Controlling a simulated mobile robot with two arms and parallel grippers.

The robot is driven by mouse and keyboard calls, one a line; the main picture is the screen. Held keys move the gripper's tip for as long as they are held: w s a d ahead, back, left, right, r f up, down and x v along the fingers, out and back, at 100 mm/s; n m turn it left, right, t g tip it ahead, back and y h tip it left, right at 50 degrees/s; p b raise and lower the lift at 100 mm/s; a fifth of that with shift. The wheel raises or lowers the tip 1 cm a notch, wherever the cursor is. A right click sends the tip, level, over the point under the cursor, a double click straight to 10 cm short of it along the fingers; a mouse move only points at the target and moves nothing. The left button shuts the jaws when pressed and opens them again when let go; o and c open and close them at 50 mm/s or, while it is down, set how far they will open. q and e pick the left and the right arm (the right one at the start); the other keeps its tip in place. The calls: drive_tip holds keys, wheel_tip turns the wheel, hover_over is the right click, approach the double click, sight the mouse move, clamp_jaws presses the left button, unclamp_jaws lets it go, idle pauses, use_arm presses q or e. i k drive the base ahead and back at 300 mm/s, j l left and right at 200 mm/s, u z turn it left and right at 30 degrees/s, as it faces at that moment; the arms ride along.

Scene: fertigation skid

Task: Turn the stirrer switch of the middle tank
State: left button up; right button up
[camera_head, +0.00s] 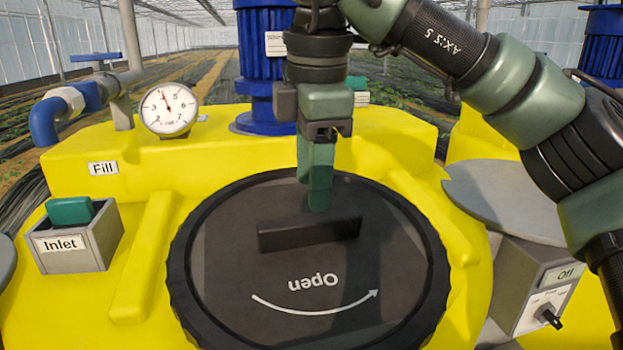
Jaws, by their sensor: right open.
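A grey switch box (533,285) with an "Off" label stands at the lower right, beside the yellow tank (150,225). Its black knob (549,316) sits on a small marked plate whose print is too small to read. I cannot tell for sure that it is the stirrer switch. My right gripper (318,192) points down, open and empty, over the tank's black lid (225,270). Its fingertips show just behind or above the lid's handle bar (310,235); I cannot tell if they touch. The knob is well to the right of the gripper. My left gripper is out of view.
A blue motor (262,55) stands behind the lid, partly hidden by my right arm. A pressure gauge (168,108), a blue pipe (50,118) and an inlet box (75,240) are at the left. A grey round plate (505,200) lies above the switch box, and my arm hangs close by.

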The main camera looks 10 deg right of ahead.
sight(545, 313)
drive_tip(key=k+l, duration=0.3)
drive_tip(key=k, duration=0.15)
drive_tip(key=k+l, duration=0.3)
drive_tip(key=k, duration=0.15)
drive_tip(key=k+l, duration=0.25)
drive_tip(key=k, duration=0.25)
